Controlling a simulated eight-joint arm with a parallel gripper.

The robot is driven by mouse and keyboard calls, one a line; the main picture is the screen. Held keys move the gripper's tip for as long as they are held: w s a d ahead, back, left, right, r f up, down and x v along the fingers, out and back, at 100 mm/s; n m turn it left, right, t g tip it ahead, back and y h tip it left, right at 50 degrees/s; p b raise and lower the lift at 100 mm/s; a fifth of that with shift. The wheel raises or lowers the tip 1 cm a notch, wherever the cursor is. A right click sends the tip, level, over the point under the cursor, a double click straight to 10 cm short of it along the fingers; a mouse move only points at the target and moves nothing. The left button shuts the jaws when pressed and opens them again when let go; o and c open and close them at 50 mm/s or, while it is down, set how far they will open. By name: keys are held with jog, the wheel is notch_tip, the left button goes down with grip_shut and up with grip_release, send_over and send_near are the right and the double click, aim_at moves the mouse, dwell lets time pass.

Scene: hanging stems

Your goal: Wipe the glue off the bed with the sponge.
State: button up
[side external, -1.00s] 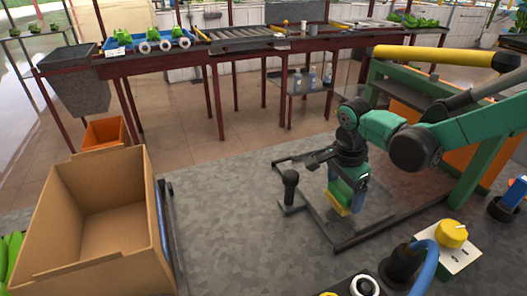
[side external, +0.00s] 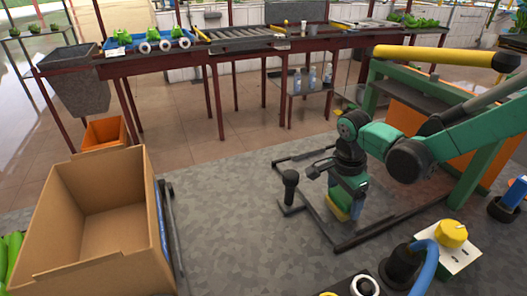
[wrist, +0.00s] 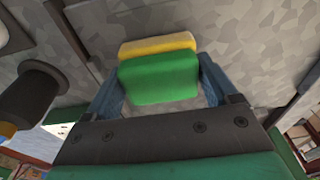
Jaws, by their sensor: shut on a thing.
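The sponge (wrist: 158,78) is a block with a thick green layer and a thinner yellow layer. My gripper (wrist: 160,88) is shut on its green part, with one blue-grey finger at each side. In the side view my gripper (side external: 348,195) points down, and the sponge's yellow layer (side external: 338,211) faces the bed. The bed (side external: 245,235) is a grey mottled surface. The sponge is low over it, inside a dark frame; I cannot tell whether it touches. I cannot make out any glue in either view.
A dark upright post with a knob (side external: 290,188) stands just left of my gripper. Dark frame bars (side external: 385,228) lie around it. An open cardboard box (side external: 105,215) is at left. A yellow-knobbed control box (side external: 453,240) is at front right. The bed between box and post is clear.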

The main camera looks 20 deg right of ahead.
jog(key=shift+a+r, duration=0.2)
jog(key=shift+a, duration=0.05)
jog(key=shift+r, duration=3.85)
jog(key=shift+a, duration=0.15)
jog(key=a+r+n, duration=0.5)
jog(key=a+r, duration=0.1)
jog(key=a, duration=0.5)
notch_tip(320, 180, up, 4)
jog(key=n+t, duration=0.1)
jog(key=n, duration=0.3)
send_over(257, 256)
jog(key=f, duration=1.4)
jog(key=shift+s+a+f, duration=0.15)
jog(key=shift+s, duration=0.05)
jog(key=shift+f, duration=2.45)
